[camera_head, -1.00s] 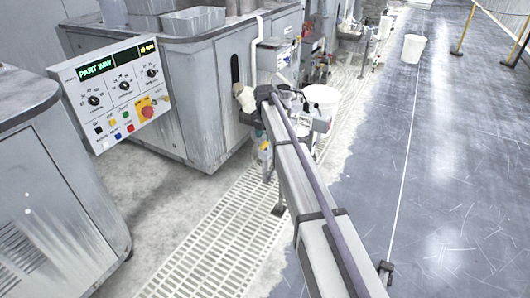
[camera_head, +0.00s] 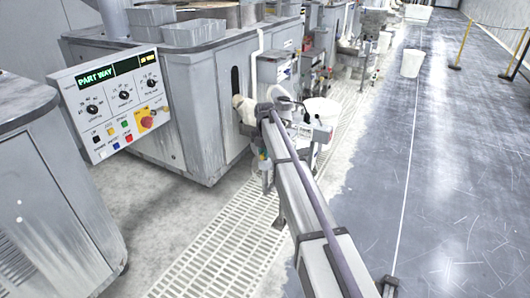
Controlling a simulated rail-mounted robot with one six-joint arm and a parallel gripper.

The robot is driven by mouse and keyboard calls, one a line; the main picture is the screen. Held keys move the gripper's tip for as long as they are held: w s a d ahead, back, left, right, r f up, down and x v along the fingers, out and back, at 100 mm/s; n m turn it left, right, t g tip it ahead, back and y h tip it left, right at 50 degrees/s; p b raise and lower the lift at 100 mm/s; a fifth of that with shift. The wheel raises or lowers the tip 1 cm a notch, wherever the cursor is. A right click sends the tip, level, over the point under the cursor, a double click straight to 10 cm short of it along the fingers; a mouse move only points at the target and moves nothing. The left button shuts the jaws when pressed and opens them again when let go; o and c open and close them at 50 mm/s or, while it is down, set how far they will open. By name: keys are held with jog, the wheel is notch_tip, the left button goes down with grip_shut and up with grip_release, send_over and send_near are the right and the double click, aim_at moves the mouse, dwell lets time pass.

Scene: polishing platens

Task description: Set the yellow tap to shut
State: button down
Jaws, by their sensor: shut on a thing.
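The yellow tap cannot be made out for certain. A tiny yellow patch (camera_head: 262,154) shows low beside the far end of the long grey beam, too small to identify. I cannot make out my gripper's fingers in this view, nor what they touch. The control panel (camera_head: 112,104) at the left has a green display (camera_head: 96,76) that reads PART WAY. The panel also carries three dials, several coloured buttons and a red knob on a yellow plate (camera_head: 147,121).
A grey machine cabinet (camera_head: 205,125) stands behind the panel, another (camera_head: 50,190) at the front left. The long grey beam (camera_head: 287,185) runs from the bottom right to the middle. A pale floor grating (camera_head: 225,245) lies left of it. The dark floor (camera_head: 455,170) at right is mostly clear, with a white bin (camera_head: 411,63).

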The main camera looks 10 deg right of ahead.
jog(key=shift+m, duration=0.5)
jog(key=m, duration=1.6)
dwell(0.4)
jog(key=c, duration=1.1)
grip_release()
